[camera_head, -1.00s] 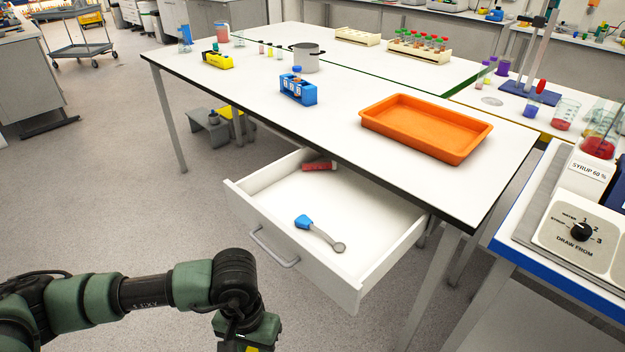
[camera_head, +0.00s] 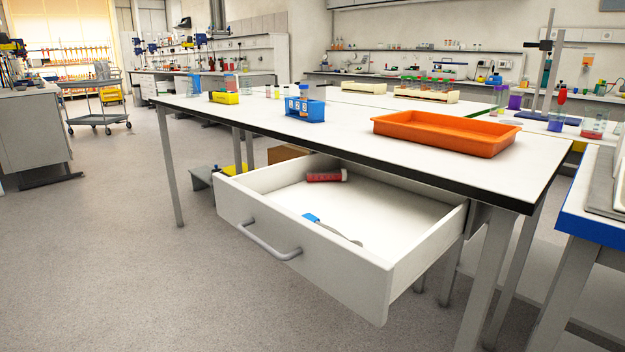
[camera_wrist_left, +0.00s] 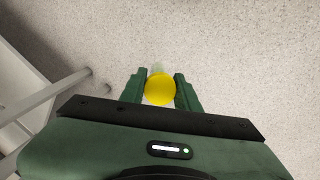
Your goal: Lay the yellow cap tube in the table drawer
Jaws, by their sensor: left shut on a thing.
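The yellow cap tube (camera_wrist_left: 160,89) is between the fingers of my left gripper (camera_wrist_left: 160,92) in the left wrist view, its round yellow cap toward the camera. The gripper is shut on it, above the grey floor. Only a bit of the clear tube shows past the cap. The table drawer (camera_head: 310,260) is pulled open under the white table in the head view. It holds a red-brown tube or bottle (camera_head: 326,175) at the back and a blue-handled tool (camera_head: 330,228) in the middle. Neither gripper shows in the head view.
The white table (camera_head: 345,130) above the drawer bears an orange tray (camera_head: 445,132), a blue rack (camera_head: 304,109) and a yellow block (camera_head: 224,97). A blue-edged bench (camera_head: 590,215) stands at the right. The floor left of the drawer is clear.

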